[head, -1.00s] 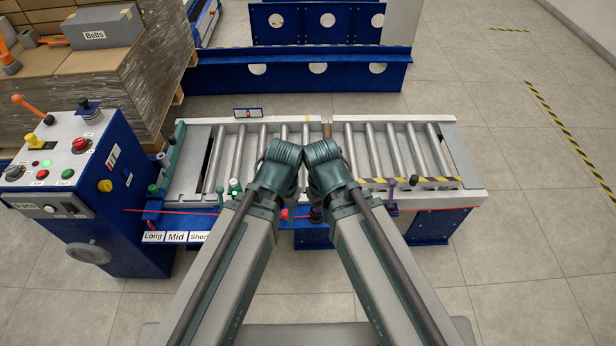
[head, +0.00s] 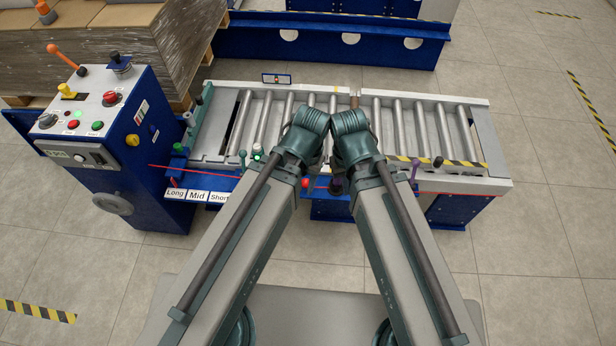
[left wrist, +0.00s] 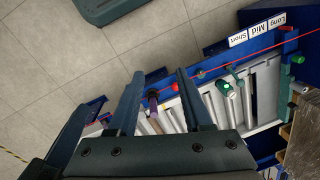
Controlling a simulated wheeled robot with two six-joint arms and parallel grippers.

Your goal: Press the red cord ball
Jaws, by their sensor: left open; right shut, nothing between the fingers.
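The red cord ball (head: 305,183) sits on the red cord (head: 430,193) along the front of the roller cart, just beside my left forearm in the head view. In the left wrist view the red ball (left wrist: 175,87) shows between the two dark fingers of my left gripper (left wrist: 160,74), close to the right finger and apart from it as far as I can tell. The left gripper is open and empty. My right gripper (head: 351,124) is shut and empty; its fingers are largely hidden behind the wrist in the head view.
A blue control console (head: 105,150) stands at the left, beside the roller cart (head: 215,140). Floor in front is clear.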

